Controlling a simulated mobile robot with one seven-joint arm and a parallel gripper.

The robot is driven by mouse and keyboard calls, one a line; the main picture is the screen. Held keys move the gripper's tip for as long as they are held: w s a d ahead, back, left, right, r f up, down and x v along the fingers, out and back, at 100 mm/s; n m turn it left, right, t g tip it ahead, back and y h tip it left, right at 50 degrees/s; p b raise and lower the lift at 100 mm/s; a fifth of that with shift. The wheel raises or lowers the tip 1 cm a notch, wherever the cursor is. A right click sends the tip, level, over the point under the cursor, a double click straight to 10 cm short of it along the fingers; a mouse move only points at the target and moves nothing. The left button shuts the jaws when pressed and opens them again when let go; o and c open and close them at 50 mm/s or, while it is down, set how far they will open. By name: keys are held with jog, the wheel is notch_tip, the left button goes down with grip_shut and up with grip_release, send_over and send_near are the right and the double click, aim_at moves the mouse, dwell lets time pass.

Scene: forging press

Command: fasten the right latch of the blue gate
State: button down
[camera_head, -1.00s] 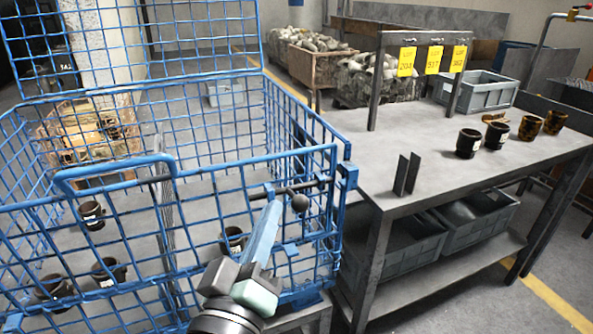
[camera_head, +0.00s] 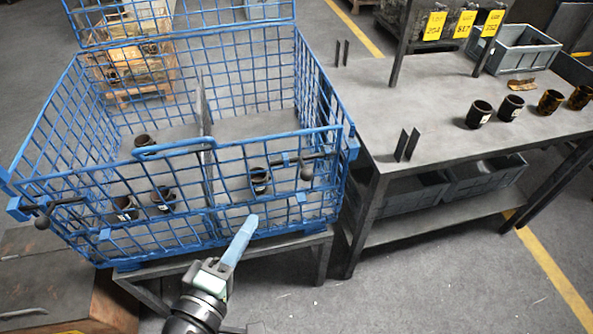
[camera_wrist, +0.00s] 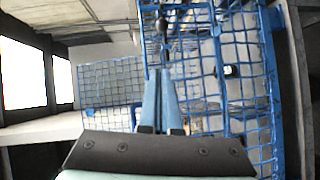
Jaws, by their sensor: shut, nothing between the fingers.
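The blue gate (camera_head: 222,205) is the mesh front of a blue wire cage and stands upright, with a raised handle on its top edge. Its right latch (camera_head: 306,173) is a dark rod with a ball knob, near the right corner post; the knob hangs down below the rod. I cannot tell whether the rod sits in the post. My gripper (camera_head: 250,220) is shut and empty, in front of the gate, lower and left of the knob and apart from it. In the wrist view my fingers (camera_wrist: 163,78) point toward the dark knob (camera_wrist: 162,24).
The left latch (camera_head: 42,221) is at the gate's far left corner. A grey table (camera_head: 420,100) with cups and a bin stands close on the right. Floor in front of the table is clear.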

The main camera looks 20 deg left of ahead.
jog(key=shift+s, duration=0.15)
jog(key=w+d+f+p, duration=0.2)
jog(key=w, duration=1)
jog(key=shift+w+d, duration=0.3)
jog(key=shift+w, duration=0.1)
jog(key=shift+f, duration=0.1)
